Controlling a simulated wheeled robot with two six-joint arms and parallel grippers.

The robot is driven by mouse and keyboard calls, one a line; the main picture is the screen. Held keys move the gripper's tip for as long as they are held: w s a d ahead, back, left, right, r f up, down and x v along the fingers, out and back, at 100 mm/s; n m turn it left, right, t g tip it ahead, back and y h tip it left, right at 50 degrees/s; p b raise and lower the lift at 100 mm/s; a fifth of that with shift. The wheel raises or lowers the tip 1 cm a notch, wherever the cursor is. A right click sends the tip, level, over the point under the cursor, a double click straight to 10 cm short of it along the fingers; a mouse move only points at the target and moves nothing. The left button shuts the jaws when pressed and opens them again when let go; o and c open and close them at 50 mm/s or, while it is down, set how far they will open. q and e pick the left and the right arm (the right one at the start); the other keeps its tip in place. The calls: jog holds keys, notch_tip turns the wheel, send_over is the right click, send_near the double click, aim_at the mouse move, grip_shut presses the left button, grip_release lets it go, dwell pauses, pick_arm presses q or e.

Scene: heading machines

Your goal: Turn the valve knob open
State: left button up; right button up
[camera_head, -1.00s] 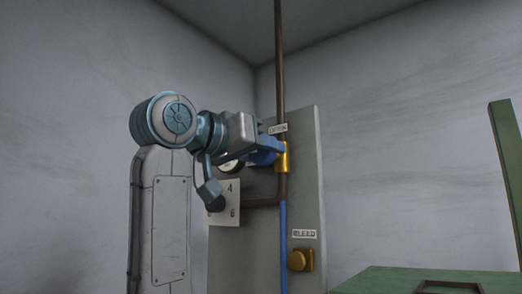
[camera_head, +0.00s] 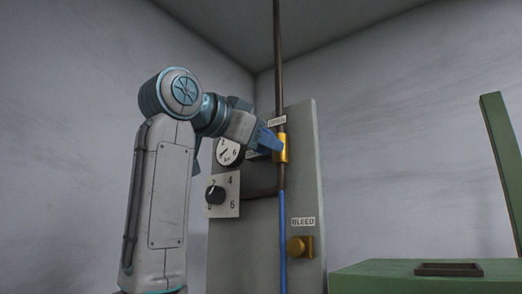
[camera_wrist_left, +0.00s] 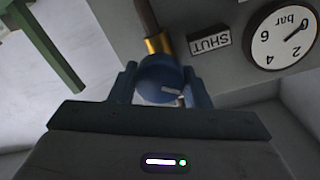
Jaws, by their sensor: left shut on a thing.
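The valve is a brass body (camera_head: 282,148) on the vertical brown pipe. Its round blue knob (camera_wrist_left: 158,78), with a short pale mark on its face, shows in the left wrist view. My left gripper (camera_head: 269,140) reaches the valve from the left and is shut on the knob, one blue finger on each side. In the head view the fingers largely hide the knob. An OPEN label (camera_head: 277,122) sits just above the valve. A SHUT label (camera_wrist_left: 209,41) shows upside down beside it in the left wrist view. My right gripper is not in view.
A pressure gauge (camera_head: 229,151) and a black dial on a numbered plate (camera_head: 231,208) are left of the valve on the grey panel (camera_head: 303,180). A brass BLEED knob (camera_head: 299,246) is below. A green bench (camera_head: 380,276) stands right; space above it is clear.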

pick_arm(q)
jog(key=m+b, duration=0.2)
jog(key=m, duration=0.3)
jog(key=shift+s+f, duration=0.1)
jog(key=m+b, duration=0.2)
jog(key=m, duration=0.3)
jog(key=shift+d+f+y, duration=0.1)
jog(key=shift+y, duration=0.3)
jog(key=o, duration=1)
jog(key=shift+c, duration=0.2)
jog(key=f+b+v, duration=0.1)
jog(key=b+v, duration=0.3)
jog(key=v, duration=0.6)
jog(key=shift+s+r+b, duration=0.35)
jog(key=shift+s+r, duration=0.05)
jog(key=shift+r, duration=0.1)
